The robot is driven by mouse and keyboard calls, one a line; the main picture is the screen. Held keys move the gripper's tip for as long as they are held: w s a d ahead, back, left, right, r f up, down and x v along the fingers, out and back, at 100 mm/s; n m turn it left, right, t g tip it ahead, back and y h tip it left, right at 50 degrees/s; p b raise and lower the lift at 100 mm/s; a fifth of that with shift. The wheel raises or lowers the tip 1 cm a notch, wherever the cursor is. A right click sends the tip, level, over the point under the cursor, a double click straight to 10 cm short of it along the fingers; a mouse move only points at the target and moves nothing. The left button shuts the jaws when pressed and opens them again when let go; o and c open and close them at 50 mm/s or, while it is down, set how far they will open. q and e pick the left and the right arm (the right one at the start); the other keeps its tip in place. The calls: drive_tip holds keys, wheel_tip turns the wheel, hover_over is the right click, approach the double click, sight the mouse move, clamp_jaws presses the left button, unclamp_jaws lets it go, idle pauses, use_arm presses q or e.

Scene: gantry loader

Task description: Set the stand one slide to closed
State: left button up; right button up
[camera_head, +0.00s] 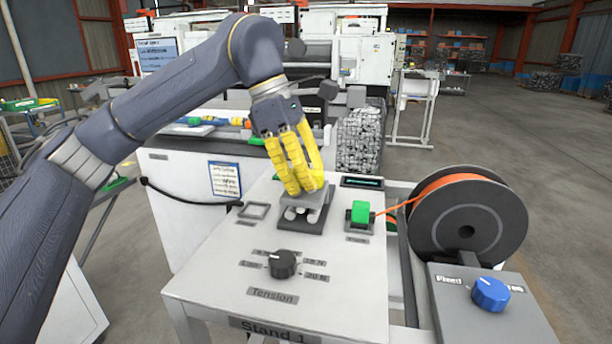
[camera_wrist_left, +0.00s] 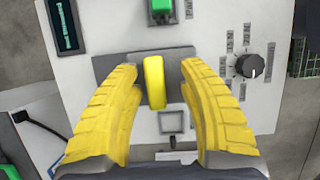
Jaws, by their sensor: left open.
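The stand one slide (camera_head: 306,200) is a grey block on a dark base plate on the white top of Stand 1 (camera_head: 210,265). My left gripper (camera_head: 306,188) has yellow ridged fingers, pointing down at the slide from above and behind. I cannot read which position the slide is in. My right gripper is not in view.
A black Tension knob (camera_head: 283,264) stands in front of the slide, and a green button (camera_head: 360,212) to its right. A small display (camera_head: 362,182) is behind. An orange filament spool (camera_head: 468,222) and a blue knob (camera_head: 491,294) on a grey box are at right.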

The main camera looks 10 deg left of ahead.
use_arm(q)
drive_tip(key=v, duration=1.2)
drive_tip(key=shift+f, duration=0.1)
